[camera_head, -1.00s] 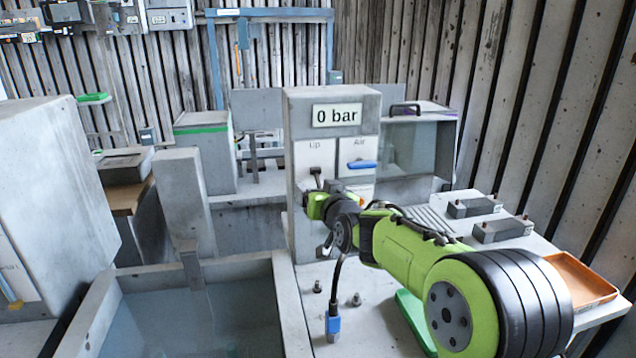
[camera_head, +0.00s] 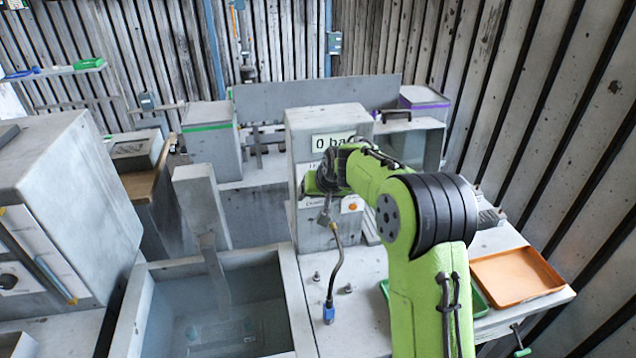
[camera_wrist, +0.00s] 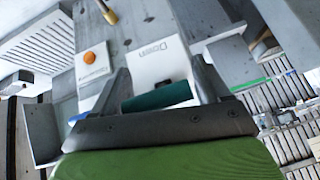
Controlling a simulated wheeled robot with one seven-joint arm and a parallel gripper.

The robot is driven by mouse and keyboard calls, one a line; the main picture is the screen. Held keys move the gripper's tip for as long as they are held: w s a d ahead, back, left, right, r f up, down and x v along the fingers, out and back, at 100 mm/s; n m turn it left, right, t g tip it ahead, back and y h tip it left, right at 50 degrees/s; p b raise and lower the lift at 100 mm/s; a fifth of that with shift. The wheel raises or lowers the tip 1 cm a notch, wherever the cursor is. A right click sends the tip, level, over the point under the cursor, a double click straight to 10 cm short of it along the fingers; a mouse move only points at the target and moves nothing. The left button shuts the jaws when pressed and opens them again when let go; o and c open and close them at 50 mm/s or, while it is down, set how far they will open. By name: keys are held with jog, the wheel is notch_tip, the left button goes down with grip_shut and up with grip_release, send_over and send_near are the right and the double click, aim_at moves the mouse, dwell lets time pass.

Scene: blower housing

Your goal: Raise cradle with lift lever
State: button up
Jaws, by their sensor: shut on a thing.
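My gripper (camera_wrist: 158,92) is shut on the dark green grip of the lift lever (camera_wrist: 158,98) at the control panel's front. The grip lies crosswise between the two fingers. A plate marked "Down" (camera_wrist: 160,62) shows upside down beyond it; the lever's base is hidden. In the head view my gripper (camera_head: 308,186) is at the grey control panel (camera_head: 310,225), and my wrist covers the lever and part of the "0 bar" display (camera_head: 325,141). The cradle (camera_head: 225,332) appears as a dim shape underwater in the tank (camera_head: 136,322), below a grey post (camera_head: 203,205).
An orange button (camera_wrist: 95,58) is beside the lever plate. A hose with a blue end (camera_head: 329,313) hangs from the panel front over the bench. An orange tray (camera_head: 515,277) and a green tray (camera_head: 478,300) lie at right. A grey cabinet (camera_head: 80,190) stands at left.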

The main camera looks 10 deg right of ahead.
jog(key=shift+w+r+t+p, duration=0.25)
jog(key=shift+r+t+p, duration=0.05)
jog(key=shift+r, duration=0.25)
jog(key=o, duration=1.3)
jog(key=shift+c, duration=0.2)
jog(key=shift+o, duration=0.9)
jog(key=shift+s+f, duration=0.1)
jog(key=shift+f, duration=0.05)
jog(key=v, duration=1.6)
jog(key=s+f+g+b, duration=0.1)
jog(key=s+f, duration=0.2)
jog(key=s, duration=1.2)
jog(key=s+a+f+n+g+h, duration=0.1)
jog(key=s+f, duration=0.2)
jog(key=s, duration=1.3)
jog(key=shift+s+f+n+b, duration=0.2)
jog(key=shift+f+n+b, duration=0.1)
jog(key=shift+b, duration=0.1)
